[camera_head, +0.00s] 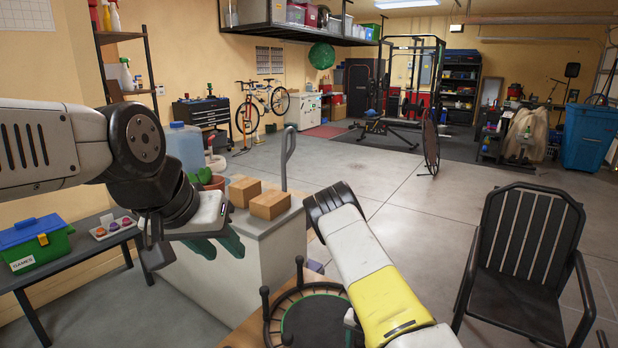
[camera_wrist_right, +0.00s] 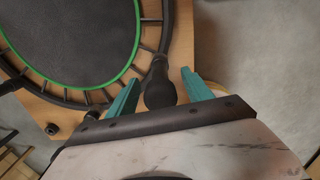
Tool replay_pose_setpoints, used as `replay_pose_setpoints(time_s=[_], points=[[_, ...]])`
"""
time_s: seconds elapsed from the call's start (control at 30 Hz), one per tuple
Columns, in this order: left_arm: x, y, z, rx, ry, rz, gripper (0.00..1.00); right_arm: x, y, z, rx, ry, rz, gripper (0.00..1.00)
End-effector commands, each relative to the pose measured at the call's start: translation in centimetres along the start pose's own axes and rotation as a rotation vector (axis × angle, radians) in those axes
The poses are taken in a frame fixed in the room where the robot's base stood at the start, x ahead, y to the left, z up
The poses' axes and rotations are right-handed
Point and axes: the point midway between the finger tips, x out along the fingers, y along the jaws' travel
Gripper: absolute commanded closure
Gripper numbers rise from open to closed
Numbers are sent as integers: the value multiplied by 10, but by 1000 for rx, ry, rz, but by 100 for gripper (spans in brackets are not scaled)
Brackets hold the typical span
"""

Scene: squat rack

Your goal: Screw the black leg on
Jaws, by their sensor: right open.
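The round trampoline (camera_head: 315,325) has a dark mat with a green edge and black legs standing up around its rim. It also shows in the right wrist view (camera_wrist_right: 65,40). There, a black leg (camera_wrist_right: 160,82) with a rounded end lies between the teal fingers of my right gripper (camera_wrist_right: 162,88). The fingers are open, one on each side of it; I cannot tell whether either touches it. In the head view my right forearm hides part of the trampoline. My left gripper (camera_head: 217,245) hangs in front of the white cabinet, away from the trampoline; its finger gap is unclear.
The trampoline rests on a wooden top (camera_wrist_right: 185,50). Two cardboard boxes (camera_head: 257,197) and a cactus stand on the white cabinet (camera_head: 285,235). A black chair (camera_head: 522,265) stands at the right. The central floor is clear.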

Motion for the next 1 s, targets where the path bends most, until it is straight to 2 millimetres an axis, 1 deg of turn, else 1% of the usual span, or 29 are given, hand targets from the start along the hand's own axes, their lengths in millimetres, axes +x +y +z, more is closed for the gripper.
replay_pose_setpoints(time_s=[0.7, 0.8, 1.0], points=[[0, 0, 0, 0, 0, 0, 64, -66, 0, 0, -1, -1, 0, 41], [0, 0, 0, 0, 0, 0, 64, -69, 0, 0, -1, 0, 0, 41], [0, 0, 0, 0, 0, 0, 64, -70, 0, 0, -1, 0, 0, 41]])
